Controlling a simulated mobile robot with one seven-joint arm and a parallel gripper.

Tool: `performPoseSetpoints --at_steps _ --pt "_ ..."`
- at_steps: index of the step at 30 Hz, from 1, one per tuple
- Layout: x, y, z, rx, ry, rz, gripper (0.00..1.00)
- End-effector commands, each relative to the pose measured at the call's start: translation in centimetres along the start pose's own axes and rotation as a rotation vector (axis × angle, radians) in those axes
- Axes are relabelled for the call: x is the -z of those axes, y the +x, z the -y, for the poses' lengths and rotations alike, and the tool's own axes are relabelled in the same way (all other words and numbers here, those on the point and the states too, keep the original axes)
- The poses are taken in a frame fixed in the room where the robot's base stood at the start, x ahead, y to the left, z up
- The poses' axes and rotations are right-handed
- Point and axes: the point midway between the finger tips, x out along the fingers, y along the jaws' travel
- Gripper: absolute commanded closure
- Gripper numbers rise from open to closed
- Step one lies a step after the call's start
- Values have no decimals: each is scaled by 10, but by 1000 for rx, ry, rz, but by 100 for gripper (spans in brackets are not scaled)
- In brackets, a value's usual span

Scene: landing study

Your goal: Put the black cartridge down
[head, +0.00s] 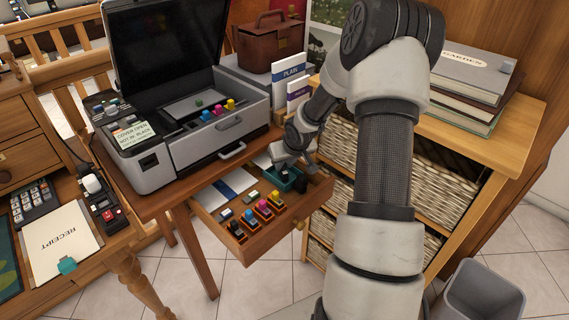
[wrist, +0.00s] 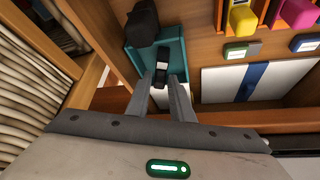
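My gripper (wrist: 163,80) reaches down over a teal tray (wrist: 181,51) in the open drawer. Its fingers appear closed on the sides of a small black cartridge (wrist: 161,68) with a whitish patch. The cartridge is over or inside the tray; I cannot tell whether it touches the bottom. A second dark, lumpy object (wrist: 142,24) is at the tray's far left corner. In the head view the tray (head: 277,181) is at the drawer's right back, and my gripper hides part of it. The cartridge is not clear there.
The drawer (head: 262,243) also holds several coloured cartridges in orange-edged holders, including a magenta one (head: 264,209). The printer (head: 178,150) stands open at left with coloured cartridges inside. A shelf with wicker baskets (head: 338,145) stands close on the right.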

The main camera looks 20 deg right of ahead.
Motion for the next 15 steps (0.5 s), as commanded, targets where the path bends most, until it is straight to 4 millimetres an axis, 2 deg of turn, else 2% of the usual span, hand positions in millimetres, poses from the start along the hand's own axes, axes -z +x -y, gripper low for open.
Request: performPoseSetpoints --at_steps 10,15 --pt "1 -1 0 0 0 0 68" --pt "4 -18 0 -1 0 -2 68"
